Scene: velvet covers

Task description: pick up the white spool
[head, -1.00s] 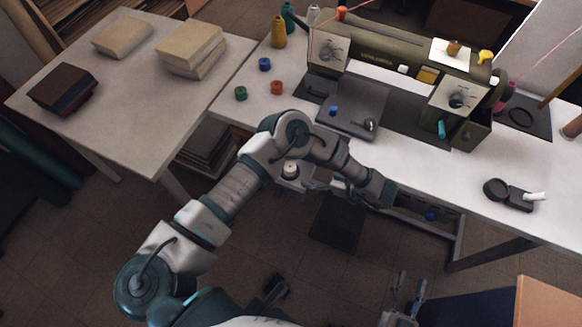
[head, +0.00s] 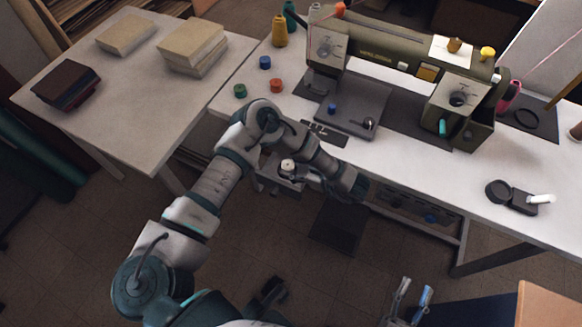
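A small white spool (head: 287,166) with a dark top stands upright on a grey surface, like an open drawer, under the front edge of the sewing table. My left arm reaches over from the lower left and bends down at the table edge. My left gripper (head: 309,177) is low, just right of the white spool, and partly hidden by its own wrist. I cannot tell whether its fingers touch the spool or how far they are apart. My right gripper (head: 411,298) is at the bottom edge, its two fingers apart and empty, far from the spool.
The white sewing table (head: 405,168) holds an olive sewing machine (head: 390,70), a green spool (head: 240,91), a red spool (head: 276,86), a blue spool (head: 265,63) and a black tool (head: 512,196). A side table (head: 135,90) with books stands left. An orange-brown panel (head: 550,302) is at lower right.

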